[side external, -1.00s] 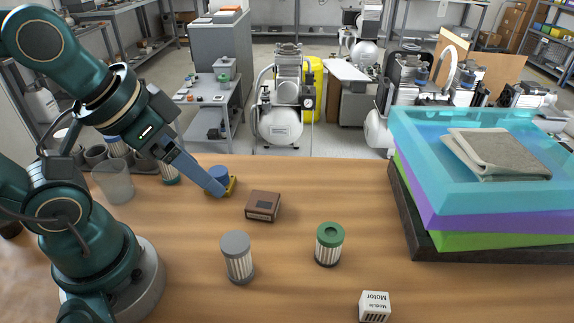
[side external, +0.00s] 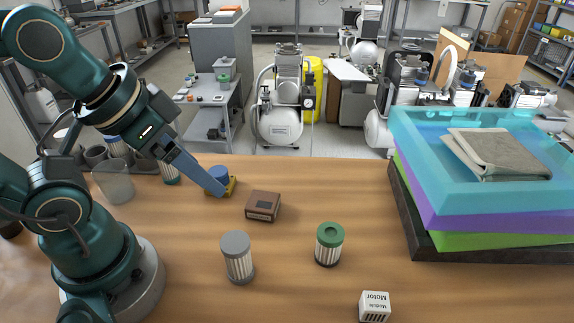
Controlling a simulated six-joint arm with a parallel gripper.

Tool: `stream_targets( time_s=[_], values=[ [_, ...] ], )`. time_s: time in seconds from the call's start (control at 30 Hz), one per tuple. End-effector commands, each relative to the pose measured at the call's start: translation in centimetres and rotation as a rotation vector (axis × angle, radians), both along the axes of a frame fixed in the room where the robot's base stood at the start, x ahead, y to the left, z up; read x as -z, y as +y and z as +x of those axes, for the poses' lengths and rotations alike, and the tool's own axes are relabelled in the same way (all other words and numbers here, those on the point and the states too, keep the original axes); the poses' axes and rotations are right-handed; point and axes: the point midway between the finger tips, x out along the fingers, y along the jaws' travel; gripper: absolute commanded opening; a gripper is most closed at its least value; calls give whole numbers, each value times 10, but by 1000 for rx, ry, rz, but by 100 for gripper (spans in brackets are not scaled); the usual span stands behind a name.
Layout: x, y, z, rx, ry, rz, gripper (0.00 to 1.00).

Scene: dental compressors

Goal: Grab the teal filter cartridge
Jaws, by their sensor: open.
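A filter cartridge with a teal band at its base (side external: 171,178) stands at the back left of the table, its upper part hidden behind my arm. A cartridge with a green cap and pale pleats (side external: 329,246) stands upright right of centre. I cannot tell for sure which is the teal one. My gripper (side external: 222,190) is open, low over the back of the table, beside or around a small blue round part on a yellow base (side external: 219,173). It is apart from both cartridges.
A brown box (side external: 263,206), a grey-capped cartridge (side external: 238,258) and a white "Motor" box (side external: 374,306) are on the table. A clear cup (side external: 114,182) is at left. Stacked trays (side external: 430,203) with a grey cloth (side external: 497,153) fill the right. The table between the green-capped cartridge and the trays is clear.

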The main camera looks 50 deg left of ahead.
Motion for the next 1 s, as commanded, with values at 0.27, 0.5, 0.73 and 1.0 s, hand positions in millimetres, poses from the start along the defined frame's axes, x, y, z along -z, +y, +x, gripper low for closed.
stream_targets(
  time_s=[0.27, 0.5, 0.73, 1.0],
  values=[
    [7, 21, -6, 39, 45, 128, 81],
    [33, 79, -20, 187, 325, 464, 81],
    [45, 134, -23, 423, 648, 799, 81],
    [55, 178, 0, 781, 969, 1145, 81]
  ],
)
